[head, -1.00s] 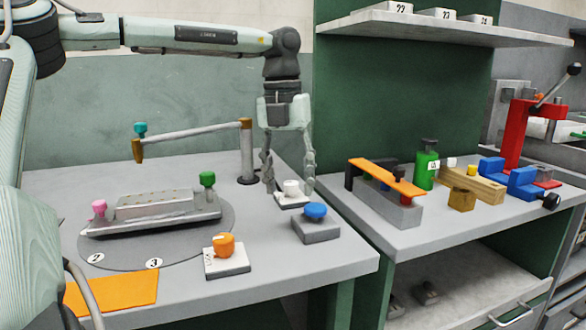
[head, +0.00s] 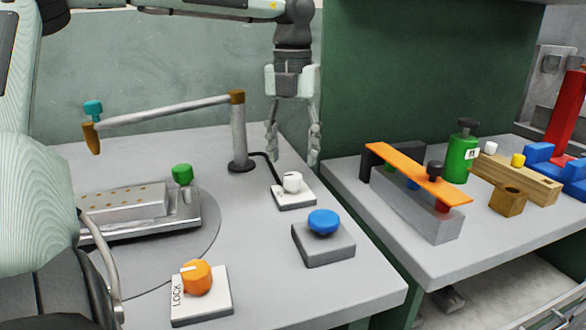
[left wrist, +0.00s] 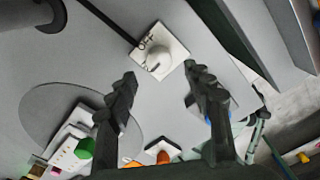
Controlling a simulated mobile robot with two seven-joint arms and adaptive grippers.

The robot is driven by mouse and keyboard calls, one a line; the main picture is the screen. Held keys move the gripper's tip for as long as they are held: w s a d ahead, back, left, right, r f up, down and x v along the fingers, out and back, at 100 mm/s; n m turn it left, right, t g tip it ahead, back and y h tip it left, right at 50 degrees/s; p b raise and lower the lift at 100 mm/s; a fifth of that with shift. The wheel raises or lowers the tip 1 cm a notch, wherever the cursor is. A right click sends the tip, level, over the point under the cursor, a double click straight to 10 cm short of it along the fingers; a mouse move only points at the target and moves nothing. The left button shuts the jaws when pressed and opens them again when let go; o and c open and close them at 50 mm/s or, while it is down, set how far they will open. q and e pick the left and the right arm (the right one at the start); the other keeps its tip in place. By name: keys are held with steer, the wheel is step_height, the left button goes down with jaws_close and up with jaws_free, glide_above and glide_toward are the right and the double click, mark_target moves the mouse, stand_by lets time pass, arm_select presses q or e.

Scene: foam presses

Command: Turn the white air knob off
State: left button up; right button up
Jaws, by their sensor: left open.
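The white air knob (head: 292,182) sits on a small white plate (head: 294,199) at the back right of the near table. In the left wrist view the knob (left wrist: 158,63) is beyond the fingertips, between their lines, and the plate bears the word OFF. Its exact pointer direction is too small to tell. My left gripper (head: 293,155) points down with its fingers apart, above the knob and with nothing between them. Its two dark fingers also show in the left wrist view (left wrist: 160,78). My right gripper is not in view.
A blue button (head: 323,222) on a grey block stands just in front of the knob. An orange knob (head: 197,277) on a LOCK plate is at the front. A grey post (head: 238,140) with a swing arm stands left of my gripper. A green partition (head: 410,80) rises at right.

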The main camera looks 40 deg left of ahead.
mark_target(292, 175)
arm_select(q)
step_height(292, 175, down, 4)
steer(key=shift+r, duration=0.1)
steer(key=shift+f, duration=0.45)
steer(key=shift+c, duration=1.5)
steer(key=c, duration=0.9)
steer(key=shift+o, duration=0.2)
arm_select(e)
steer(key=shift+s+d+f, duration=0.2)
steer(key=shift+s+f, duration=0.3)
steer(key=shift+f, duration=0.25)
